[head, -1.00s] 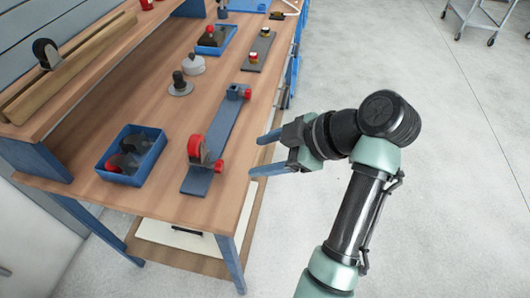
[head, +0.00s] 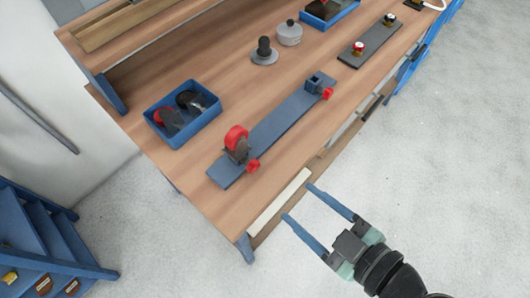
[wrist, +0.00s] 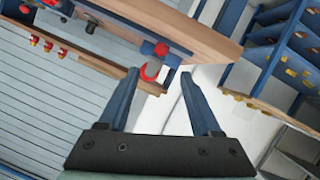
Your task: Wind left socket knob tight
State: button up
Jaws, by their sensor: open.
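A long dark blue-grey plate (head: 275,128) lies on the wooden bench with a socket at each end. The left socket holds a caster with a red wheel (head: 236,137); its red knob (head: 253,166) faces the bench's front edge. The right socket (head: 318,81) looks empty and has its own red knob (head: 328,93). How tight either knob is cannot be told. My gripper (head: 304,202) is open and empty, off the bench's front edge and apart from the left knob. In the wrist view a red knob (wrist: 162,49) shows beyond and between the fingers (wrist: 157,85).
A blue bin (head: 183,138) with casters stands left of the plate. A dark-knobbed disc (head: 264,56) and a grey lidded pot (head: 289,35) stand behind. Another plate (head: 367,44) lies at right. A blue rack (head: 45,235) stands lower left. The floor in front is clear.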

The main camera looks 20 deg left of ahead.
aim_at(255, 168)
jog(key=x, duration=1.3)
jog(key=shift+s, duration=0.1)
grip_shut()
